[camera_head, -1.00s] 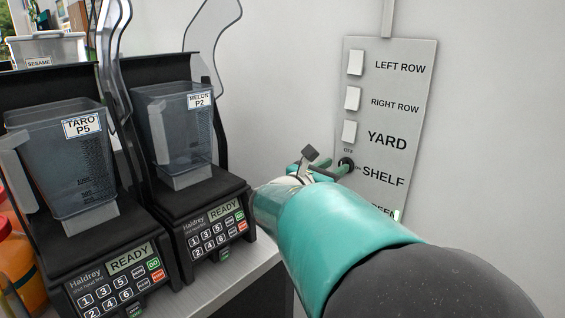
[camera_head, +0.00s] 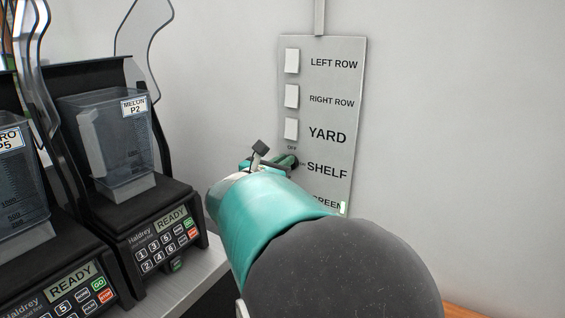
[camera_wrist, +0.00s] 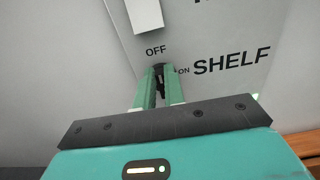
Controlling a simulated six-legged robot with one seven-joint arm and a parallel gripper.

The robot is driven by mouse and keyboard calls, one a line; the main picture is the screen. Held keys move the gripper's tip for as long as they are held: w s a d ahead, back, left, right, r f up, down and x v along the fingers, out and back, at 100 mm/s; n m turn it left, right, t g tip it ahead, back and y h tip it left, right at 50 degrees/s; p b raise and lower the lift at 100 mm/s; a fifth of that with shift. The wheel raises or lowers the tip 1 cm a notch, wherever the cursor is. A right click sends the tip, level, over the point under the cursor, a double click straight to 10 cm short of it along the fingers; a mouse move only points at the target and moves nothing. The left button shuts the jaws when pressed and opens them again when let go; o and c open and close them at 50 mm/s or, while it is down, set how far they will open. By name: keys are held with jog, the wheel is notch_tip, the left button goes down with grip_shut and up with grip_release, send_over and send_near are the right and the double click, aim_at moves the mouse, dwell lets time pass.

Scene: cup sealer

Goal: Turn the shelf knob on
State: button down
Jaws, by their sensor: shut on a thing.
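The shelf knob (camera_wrist: 160,77) is a small black knob on the grey wall panel (camera_head: 348,85), beside the word SHELF. OFF is printed above it and ON to its right. My gripper (camera_wrist: 160,72) has its two green fingers around the knob, shut on it. In the head view my gripper (camera_head: 290,161) reaches the panel at the SHELF row, and its fingers hide most of the knob. The knob's exact angle is hard to tell.
White switches for LEFT ROW (camera_head: 292,61), RIGHT ROW (camera_head: 291,96) and YARD (camera_head: 290,129) sit above the knob. A GREEN-like label is partly covered below. A blender showing READY (camera_head: 150,235) stands on the counter at left.

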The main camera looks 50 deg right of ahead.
jog(key=shift+m, duration=0.3)
jog(key=m, duration=0.4)
jog(key=s+m, duration=0.1)
jog(key=m, duration=0.4)
jog(key=f+m, duration=0.1)
jog(key=m, duration=0.3)
jog(key=shift+s+f, duration=0.1)
jog(key=shift+s, duration=0.2)
jog(key=shift+f+m, duration=0.15)
jog(key=shift+m, duration=0.9)
jog(key=shift+f+m, duration=0.1)
jog(key=shift+m, duration=0.95)
jog(key=c, duration=1.5)
grip_release()
